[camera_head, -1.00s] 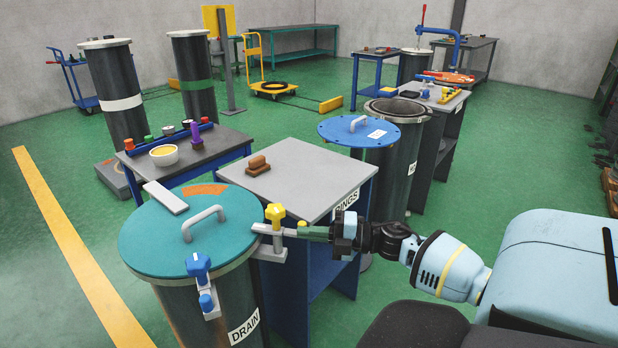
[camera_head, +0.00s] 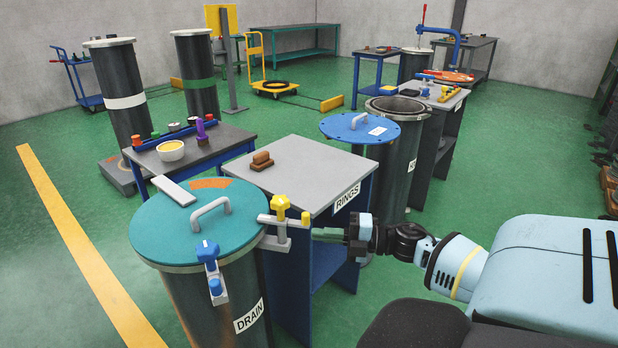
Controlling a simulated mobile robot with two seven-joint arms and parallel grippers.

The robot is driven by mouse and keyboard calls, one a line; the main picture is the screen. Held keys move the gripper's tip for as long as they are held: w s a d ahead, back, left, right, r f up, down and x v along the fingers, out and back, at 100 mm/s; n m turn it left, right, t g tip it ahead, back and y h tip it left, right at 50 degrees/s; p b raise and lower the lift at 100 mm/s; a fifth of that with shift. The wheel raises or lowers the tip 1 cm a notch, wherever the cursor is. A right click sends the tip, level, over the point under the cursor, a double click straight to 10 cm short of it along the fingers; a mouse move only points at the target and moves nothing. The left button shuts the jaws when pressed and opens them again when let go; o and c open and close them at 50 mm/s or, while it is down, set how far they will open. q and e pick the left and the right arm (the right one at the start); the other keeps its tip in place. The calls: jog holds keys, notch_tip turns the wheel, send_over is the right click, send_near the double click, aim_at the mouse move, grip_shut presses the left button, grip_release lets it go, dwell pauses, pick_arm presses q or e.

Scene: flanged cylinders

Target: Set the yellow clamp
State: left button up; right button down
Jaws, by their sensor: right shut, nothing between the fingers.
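The yellow clamp (camera_head: 280,207) sits at the right rim of the drain cylinder (camera_head: 213,300), with a grey bracket, a yellow knob on top and a smaller yellow tip at its right end. The teal lid (camera_head: 160,235) with a grey handle covers the cylinder. A blue clamp (camera_head: 209,262) hangs on the front rim. My right gripper (camera_head: 316,234) is shut and empty, just right of the yellow clamp, with a small gap between them. My left gripper is not in view.
A grey-topped stand (camera_head: 310,175) labelled RINGS, with a brown block (camera_head: 262,160) on it, stands behind my right gripper. A dark table (camera_head: 228,140) with small parts is behind the teal lid.

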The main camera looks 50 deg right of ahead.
jog(key=v, duration=0.6)
jog(key=shift+w+d, duration=0.2)
jog(key=shift+d, duration=0.1)
